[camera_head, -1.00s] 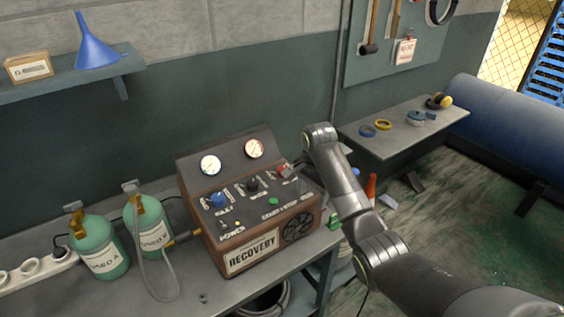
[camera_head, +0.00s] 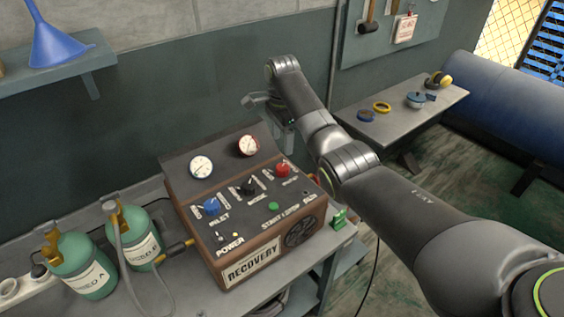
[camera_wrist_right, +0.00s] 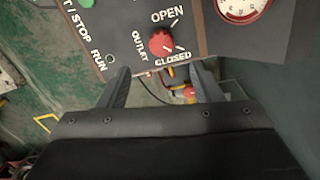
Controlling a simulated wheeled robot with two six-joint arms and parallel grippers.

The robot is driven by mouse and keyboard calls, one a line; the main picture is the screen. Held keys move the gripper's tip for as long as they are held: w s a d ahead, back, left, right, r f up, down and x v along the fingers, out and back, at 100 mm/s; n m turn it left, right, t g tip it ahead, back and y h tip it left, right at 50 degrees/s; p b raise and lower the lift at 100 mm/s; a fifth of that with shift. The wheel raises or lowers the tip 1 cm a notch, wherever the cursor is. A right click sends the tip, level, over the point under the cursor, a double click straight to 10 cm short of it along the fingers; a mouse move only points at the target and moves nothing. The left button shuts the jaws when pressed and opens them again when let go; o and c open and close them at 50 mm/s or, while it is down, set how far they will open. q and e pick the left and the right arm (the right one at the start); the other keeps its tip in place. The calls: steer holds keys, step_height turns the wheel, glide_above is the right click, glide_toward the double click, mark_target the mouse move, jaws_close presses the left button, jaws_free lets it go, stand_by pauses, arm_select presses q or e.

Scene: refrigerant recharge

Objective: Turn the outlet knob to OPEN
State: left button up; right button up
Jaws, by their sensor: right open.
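The outlet knob (camera_head: 283,170) is red and sits at the upper right of the recovery machine's sloped panel (camera_head: 232,217). In the right wrist view, the knob (camera_wrist_right: 160,42) lies just beyond the fingertips, between the OPEN label (camera_wrist_right: 167,15) and the CLOSED label (camera_wrist_right: 173,59). My right gripper (camera_head: 252,100) is raised above and behind the machine, apart from the knob. In the wrist view its two fingers (camera_wrist_right: 161,76) are spread with nothing between them. My left gripper is not in view.
The panel also has a blue knob (camera_head: 210,206), a black knob (camera_head: 248,187), a green button (camera_head: 273,206) and two gauges (camera_head: 201,167). Green tanks (camera_head: 84,264) stand left of the machine. A side table (camera_head: 400,118) with small items is at right. Space above the panel is free.

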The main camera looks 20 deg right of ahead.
mark_target(282, 167)
step_height(282, 167, down, 7)
steer(key=shift+f+p, duration=0.2)
steer(key=shift+p, duration=0.3)
steer(key=shift+w+f, duration=0.1)
steer(key=shift+f, duration=0.8)
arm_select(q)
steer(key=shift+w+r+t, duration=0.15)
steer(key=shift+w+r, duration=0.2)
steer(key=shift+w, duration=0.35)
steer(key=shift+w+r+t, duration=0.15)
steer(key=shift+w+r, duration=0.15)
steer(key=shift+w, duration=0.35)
arm_select(e)
steer(key=shift+f, duration=0.4)
steer(key=c, duration=1)
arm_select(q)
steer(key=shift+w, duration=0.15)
